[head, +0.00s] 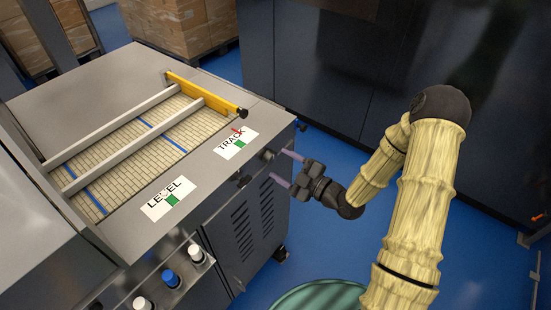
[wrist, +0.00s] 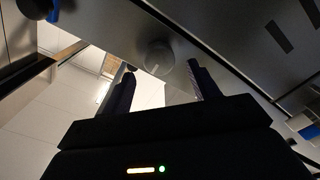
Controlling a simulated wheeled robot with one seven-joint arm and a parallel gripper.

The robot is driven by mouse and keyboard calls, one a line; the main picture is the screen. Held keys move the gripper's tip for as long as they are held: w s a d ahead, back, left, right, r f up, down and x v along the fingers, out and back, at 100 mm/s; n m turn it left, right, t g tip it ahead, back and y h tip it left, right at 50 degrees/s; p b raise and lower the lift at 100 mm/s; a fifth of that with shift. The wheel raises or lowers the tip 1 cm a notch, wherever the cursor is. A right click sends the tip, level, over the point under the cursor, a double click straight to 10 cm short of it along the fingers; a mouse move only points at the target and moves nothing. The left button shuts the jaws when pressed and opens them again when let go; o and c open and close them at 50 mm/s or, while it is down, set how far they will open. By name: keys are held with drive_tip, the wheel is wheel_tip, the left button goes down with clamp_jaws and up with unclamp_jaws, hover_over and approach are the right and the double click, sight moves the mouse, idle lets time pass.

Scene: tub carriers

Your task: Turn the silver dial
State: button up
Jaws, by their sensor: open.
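The silver dial (head: 267,155) sits on the machine's front side, below the TRACK label (head: 236,142). In the wrist view the round dial (wrist: 157,57) shows just beyond and between my fingertips, with a light line on its face. My gripper (head: 285,169) is open and empty, its two fingers pointing at the dial from the right. The fingertips look close to it; I cannot tell that they touch it. In the wrist view my gripper (wrist: 160,73) has one finger to each side of the dial.
A dark knob (head: 243,180) sits left of the dial, near the LEVEL label (head: 168,198). White and blue knobs (head: 171,278) stand at the lower left. A green round tub (head: 318,296) is on the floor below my arm. Dark cabinets (head: 340,60) stand behind.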

sight(273, 160)
drive_tip(key=shift+x, duration=1.65)
drive_tip(key=c, duration=1)
drive_tip(key=shift+o, duration=0.2)
drive_tip(key=shift+m, duration=0.4)
